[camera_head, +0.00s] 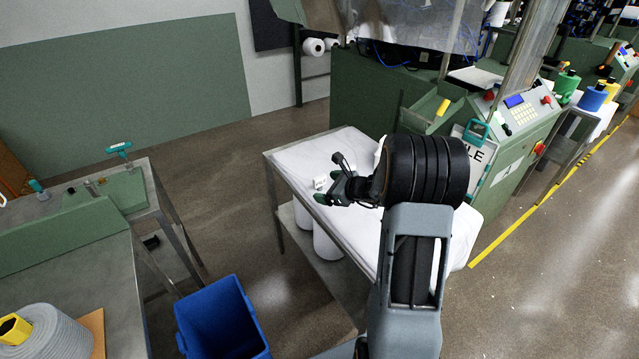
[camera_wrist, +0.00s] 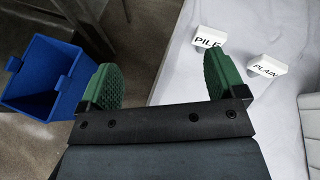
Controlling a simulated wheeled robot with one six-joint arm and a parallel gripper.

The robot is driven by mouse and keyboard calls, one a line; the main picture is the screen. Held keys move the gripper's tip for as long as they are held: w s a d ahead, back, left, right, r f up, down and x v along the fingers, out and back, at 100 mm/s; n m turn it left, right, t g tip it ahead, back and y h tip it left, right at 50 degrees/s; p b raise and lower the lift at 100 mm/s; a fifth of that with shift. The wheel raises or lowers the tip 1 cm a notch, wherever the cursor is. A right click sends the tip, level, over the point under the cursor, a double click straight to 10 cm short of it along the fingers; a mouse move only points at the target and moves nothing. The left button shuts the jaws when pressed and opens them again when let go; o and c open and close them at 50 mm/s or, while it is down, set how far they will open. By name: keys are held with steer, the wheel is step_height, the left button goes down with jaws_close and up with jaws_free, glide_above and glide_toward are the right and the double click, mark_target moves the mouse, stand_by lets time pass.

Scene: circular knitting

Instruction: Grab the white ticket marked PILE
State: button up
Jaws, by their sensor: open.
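The white ticket marked PILE (camera_wrist: 208,37) lies on the white cloth of the table, just beyond the right fingertip in the wrist view. A second white ticket marked PLAIN (camera_wrist: 267,66) lies to its right. In the head view, a small white ticket (camera_head: 320,182) shows beside my gripper, but its lettering is unreadable. My gripper (camera_wrist: 165,83) is open and empty, with green pads on both fingers. In the head view my gripper (camera_head: 334,187) is over the left part of the table, and my arm hides part of the cloth.
The table (camera_head: 306,155) has a white cloth on top and white cones (camera_head: 325,243) on its lower shelf. A blue bin (camera_head: 218,320) stands on the floor to the left, also in the wrist view (camera_wrist: 45,80). A green machine (camera_head: 520,130) stands behind right.

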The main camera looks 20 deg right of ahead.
mark_target(321, 179)
steer(key=w+d+f+m+t+h, duration=0.2)
steer(key=d+f+m, duration=0.1)
steer(key=d+m, duration=0.25)
steer(key=shift+h, duration=0.3)
steer(key=x, duration=0.2)
steer(key=p+x, duration=0.1)
steer(key=x, duration=0.4)
steer(key=shift+w+d+f+p, duration=0.3)
steer(key=shift+f, duration=0.05)
steer(key=shift+p+x, duration=0.95)
steer(key=shift+x, duration=2)
steer(key=c, duration=1)
